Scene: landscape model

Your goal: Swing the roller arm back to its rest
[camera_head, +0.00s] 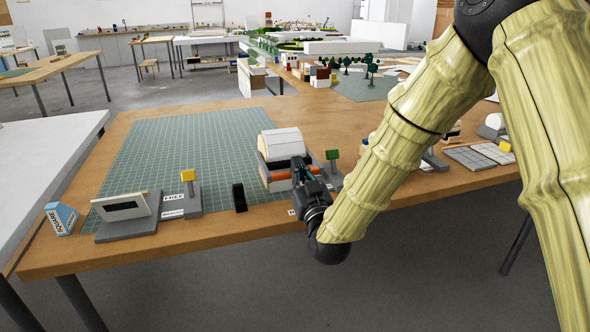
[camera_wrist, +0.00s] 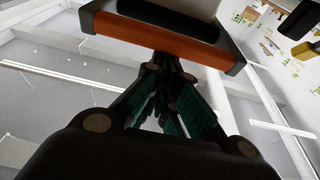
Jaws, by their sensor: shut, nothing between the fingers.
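A machine with a white rounded top (camera_head: 281,143) and grey sides stands near the front edge of the table's green mat. An orange bar with dark ends, seemingly the roller arm (camera_head: 279,176), runs across its front.
A green-topped post (camera_head: 332,156) stands close right of my gripper. Further left are a yellow-topped lever (camera_head: 188,178), a grey display stand (camera_head: 125,208) and a small carton (camera_head: 62,217). The green mat (camera_head: 190,140) behind them is clear.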

